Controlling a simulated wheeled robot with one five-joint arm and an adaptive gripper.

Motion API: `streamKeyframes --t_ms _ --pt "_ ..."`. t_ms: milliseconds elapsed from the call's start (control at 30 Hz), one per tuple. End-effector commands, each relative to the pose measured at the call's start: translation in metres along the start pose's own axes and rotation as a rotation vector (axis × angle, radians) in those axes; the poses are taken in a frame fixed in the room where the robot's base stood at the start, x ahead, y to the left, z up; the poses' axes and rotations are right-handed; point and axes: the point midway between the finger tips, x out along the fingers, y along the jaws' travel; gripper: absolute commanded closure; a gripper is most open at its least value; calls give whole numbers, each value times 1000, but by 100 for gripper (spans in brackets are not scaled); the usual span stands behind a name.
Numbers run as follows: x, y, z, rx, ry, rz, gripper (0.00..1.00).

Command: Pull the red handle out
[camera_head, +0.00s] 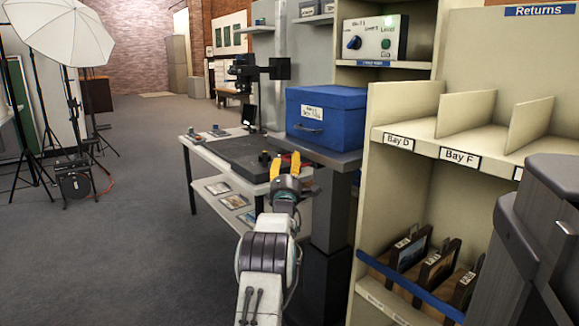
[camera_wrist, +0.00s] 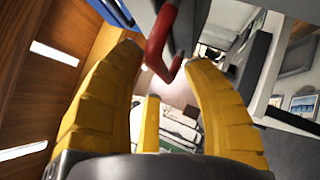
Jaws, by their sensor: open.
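The red handle (camera_wrist: 158,42) is a bent red bar at the top middle of the wrist view, fixed to a grey surface. My gripper (camera_wrist: 161,62) has its yellow fingers spread, and the handle shows between the fingertips without visible gripping. Whether a finger touches it, I cannot tell. In the head view my gripper (camera_head: 285,158) is in front of the dark worktop, left of the shelving and just below the blue box.
A blue box (camera_head: 326,115) stands on a grey ledge behind my gripper. A table (camera_head: 205,152) with a dark top is to the left. Cream shelving (camera_head: 400,190) with framed items stands close on the right. Open carpet (camera_head: 130,240) lies at left, beyond which stands a photo umbrella (camera_head: 70,30).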

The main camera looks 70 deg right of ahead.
Motion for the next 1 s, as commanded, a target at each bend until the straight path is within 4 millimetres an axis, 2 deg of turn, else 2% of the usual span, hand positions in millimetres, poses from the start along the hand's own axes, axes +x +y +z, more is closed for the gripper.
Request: streamKeyframes --t_ms 300,733,767,1000 --pt "12 1 0 0 0 1 55" --pt "14 1 0 0 0 1 55" --pt "14 1 0 0 0 1 53" --pt "14 1 0 0 0 1 75"
